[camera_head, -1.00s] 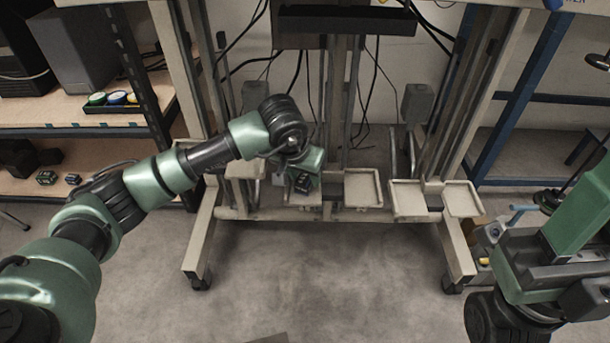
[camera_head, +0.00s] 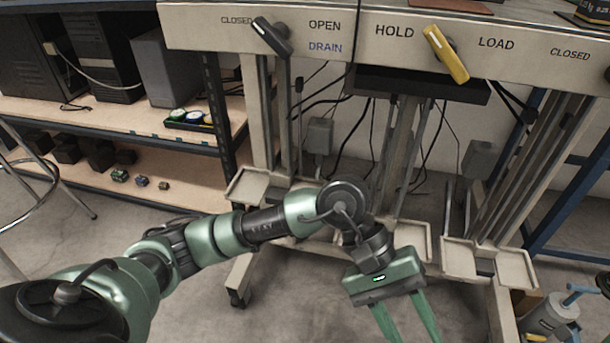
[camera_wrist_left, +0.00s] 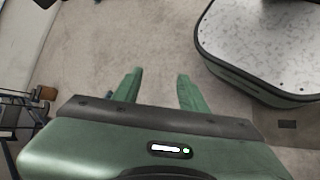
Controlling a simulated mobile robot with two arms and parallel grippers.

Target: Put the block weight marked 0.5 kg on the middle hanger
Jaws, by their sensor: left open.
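My left gripper (camera_head: 405,322) is open with nothing between its fingers, in front of the stand. Its fingers also show apart over bare floor in the left wrist view (camera_wrist_left: 158,75). The stand carries pale trays: a left one (camera_head: 248,187), one partly behind my gripper (camera_head: 415,236), and a pair at the right (camera_head: 458,257). My left arm hides part of the tray row, so I cannot tell what lies there. Small dark blocks (camera_head: 119,175) sit on the low shelf at the left; their marks are too small to read. My right gripper is not in view.
Above the trays is a panel with a black lever (camera_head: 271,36) and a yellow lever (camera_head: 446,54). A dark marked block (camera_head: 594,12) stands on the top at the far right. Larger dark weights (camera_head: 98,154) lie on the low shelf. Floor in front is clear.

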